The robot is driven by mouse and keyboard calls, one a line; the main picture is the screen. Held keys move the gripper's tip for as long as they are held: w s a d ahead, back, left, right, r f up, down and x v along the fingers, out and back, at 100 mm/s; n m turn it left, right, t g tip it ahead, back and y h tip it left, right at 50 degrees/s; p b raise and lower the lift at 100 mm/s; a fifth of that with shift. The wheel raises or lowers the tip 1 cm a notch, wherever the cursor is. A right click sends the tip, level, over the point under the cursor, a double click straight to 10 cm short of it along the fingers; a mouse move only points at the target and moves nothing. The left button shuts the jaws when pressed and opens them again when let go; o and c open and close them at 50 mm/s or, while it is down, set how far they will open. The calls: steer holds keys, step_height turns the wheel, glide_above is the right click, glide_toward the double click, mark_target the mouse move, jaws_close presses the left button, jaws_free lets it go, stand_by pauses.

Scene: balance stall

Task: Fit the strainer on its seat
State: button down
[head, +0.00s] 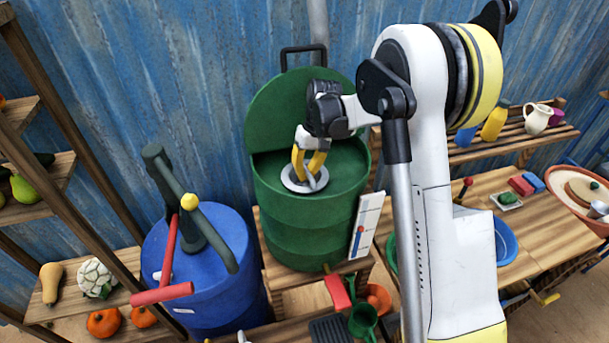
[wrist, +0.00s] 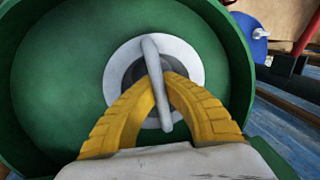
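The strainer shows as a pale grey bar handle (wrist: 150,52) over a round, darker centre. A pale ring (wrist: 190,62) surrounds it on the green drum's recessed top; it also shows in the head view (head: 290,184). I cannot tell whether this ring is the seat or the strainer's own rim, nor whether the strainer touches the drum. My gripper (head: 310,171) points down into the drum top. Its yellow fingers (wrist: 160,84) close on the bar from both sides in the wrist view. The fingers hide part of the centre.
The green drum (head: 300,232) has a raised rim and an upright lid (head: 275,106) behind. A blue drum with a pump (head: 207,255) stands at left. A white panel with a gauge (head: 368,222) is at right. Shelves with vegetables are at far left; a wooden bench (head: 460,215) is at right.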

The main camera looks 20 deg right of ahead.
mark_target(304, 166)
steer(key=shift+f+b, duration=0.35)
steer(key=shift+b, duration=0.05)
stand_by(0.5)
steer(key=c, duration=1)
jaws_free()
steer(key=shift+r, duration=0.15)
steer(key=shift+a+p+v, duration=0.2)
steer(key=shift+p+v, duration=0.3)
steer(key=shift+v, duration=0.45)
steer(key=shift+a+p+v, duration=0.2)
steer(key=shift+p+v, duration=0.25)
steer(key=shift+v, duration=0.45)
steer(key=shift+r, duration=0.2)
steer(key=shift+a+p+v, duration=0.2)
steer(key=shift+p+v, duration=0.3)
steer(key=shift+v, duration=0.45)
steer(key=shift+a+p+v, duration=0.2)
steer(key=shift+p+v, duration=0.25)
steer(key=shift+v, duration=0.5)
steer(key=shift+a+p+v, duration=0.2)
steer(key=shift+p+v, duration=0.3)
steer(key=shift+v, duration=0.45)
steer(key=shift+s+r, duration=0.1)
steer(key=shift+s, duration=0.05)
